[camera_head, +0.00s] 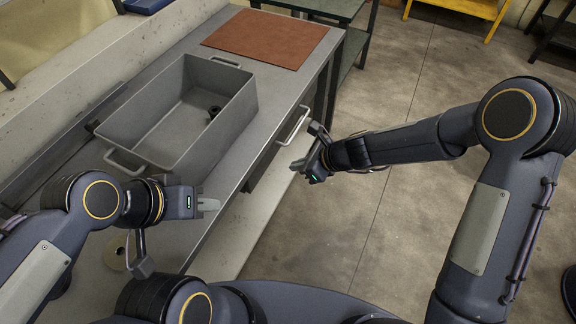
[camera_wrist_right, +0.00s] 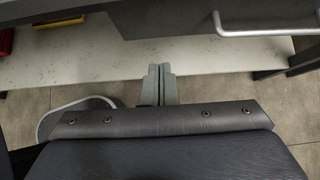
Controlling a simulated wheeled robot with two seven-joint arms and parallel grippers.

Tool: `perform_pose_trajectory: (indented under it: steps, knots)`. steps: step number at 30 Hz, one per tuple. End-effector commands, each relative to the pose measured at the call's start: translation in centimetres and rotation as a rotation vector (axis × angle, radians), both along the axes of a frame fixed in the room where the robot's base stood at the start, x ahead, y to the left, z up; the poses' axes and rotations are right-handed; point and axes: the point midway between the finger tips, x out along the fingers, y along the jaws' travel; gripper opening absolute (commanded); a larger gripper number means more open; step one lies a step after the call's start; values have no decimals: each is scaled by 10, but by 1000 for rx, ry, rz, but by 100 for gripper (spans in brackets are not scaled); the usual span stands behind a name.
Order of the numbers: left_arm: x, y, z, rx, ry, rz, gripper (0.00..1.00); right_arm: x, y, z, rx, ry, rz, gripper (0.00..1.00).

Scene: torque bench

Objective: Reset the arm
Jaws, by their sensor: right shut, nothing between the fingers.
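My right arm reaches in from the right in the head view. Its gripper (camera_head: 300,167) is beside the bench front, near a drawer handle (camera_head: 294,126). In the right wrist view the two grey fingers of the right gripper (camera_wrist_right: 159,84) are together with nothing between them. The drawer handle also shows in the right wrist view (camera_wrist_right: 262,33), apart from the fingers. My left gripper (camera_head: 208,204) is over the near part of the bench, just in front of the grey bin. Its finger gap does not show clearly.
The grey open bin (camera_head: 236,114) stands on the bench with a small dark part (camera_head: 214,110) inside. A brown mat (camera_head: 265,38) lies behind it. A round ring-like thing (camera_head: 116,252) lies near my left arm. The floor (camera_head: 390,230) right of the bench is open.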

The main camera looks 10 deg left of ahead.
Motion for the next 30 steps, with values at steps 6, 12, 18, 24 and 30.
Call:
perform_pose_trajectory:
  steps: [6, 12, 18, 24, 30]
  knots:
    - [0, 0, 5, 0, -1, 0, 25, -4, -17, 18, 0, 0, -1, 0]
    - [0, 0, 5, 0, 0, 0, 25, -6, -19, 20, 0, 1, -1, 0]
    - [0, 0, 6, 0, 0, 0, 25, -6, -26, 32, -4, -39, 27, 0]
    - [0, 0, 11, 0, 0, 0, 25, -18, -70, 100, -54, -291, 212, 0]
    - [0, 0, 17, 0, 0, 0, 25, -61, -127, 165, -189, -601, 479, 0]
